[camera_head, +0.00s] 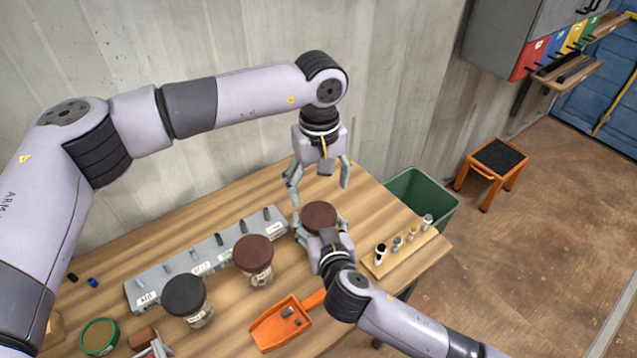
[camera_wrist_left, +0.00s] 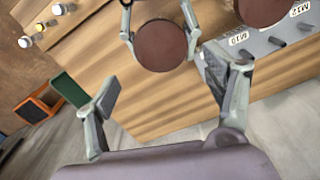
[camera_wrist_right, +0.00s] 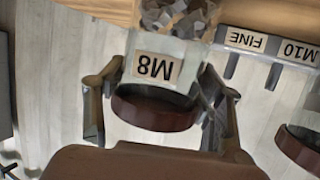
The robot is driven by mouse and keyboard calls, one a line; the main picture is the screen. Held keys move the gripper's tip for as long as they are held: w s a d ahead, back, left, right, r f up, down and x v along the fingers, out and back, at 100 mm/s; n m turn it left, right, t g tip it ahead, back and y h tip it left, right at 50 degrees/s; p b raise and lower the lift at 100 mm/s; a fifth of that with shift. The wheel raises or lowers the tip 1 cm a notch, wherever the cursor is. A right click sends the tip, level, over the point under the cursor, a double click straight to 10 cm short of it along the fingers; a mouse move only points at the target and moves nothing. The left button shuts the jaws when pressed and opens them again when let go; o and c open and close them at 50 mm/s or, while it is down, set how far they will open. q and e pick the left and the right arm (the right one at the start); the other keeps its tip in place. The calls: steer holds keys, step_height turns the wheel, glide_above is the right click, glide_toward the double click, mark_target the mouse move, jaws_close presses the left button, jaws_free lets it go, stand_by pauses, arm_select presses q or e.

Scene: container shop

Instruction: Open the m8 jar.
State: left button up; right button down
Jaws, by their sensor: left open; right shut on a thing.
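The M8 jar, a clear glass jar with a brown lid (camera_head: 320,217), stands on the table towards the back right. In the right wrist view its label and glass body (camera_wrist_right: 187,48) show upside down, with grey pieces inside. The lid is on the jar. My right gripper (camera_head: 322,238) is shut on the M8 jar, its fingers on both sides of the glass close to the lid (camera_wrist_right: 150,110). My left gripper (camera_head: 320,190) is open and empty above the lid, pointing down. The left wrist view shows the lid (camera_wrist_left: 160,45) beyond its spread fingers, apart from them.
Another brown-lidded jar (camera_head: 254,252) and a black-lidded jar (camera_head: 184,294) stand to the left. A grey labelled rack (camera_head: 208,262) lies behind them. An orange scoop (camera_head: 280,325) is in front. A wooden holder with small bottles (camera_head: 385,265) stands right, near the table edge and green bin (camera_head: 410,185).

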mark_target(318, 215)
arm_select(q)
steer(key=m, duration=0.7)
steer(key=shift+m, duration=0.3)
steer(key=m, duration=0.7)
steer(key=shift+f, duration=4.05)
steer(key=c, duration=1)
steer(key=o, duration=1.2)
steer(key=shift+o, duration=0.2)
steer(key=shift+r, duration=0.15)
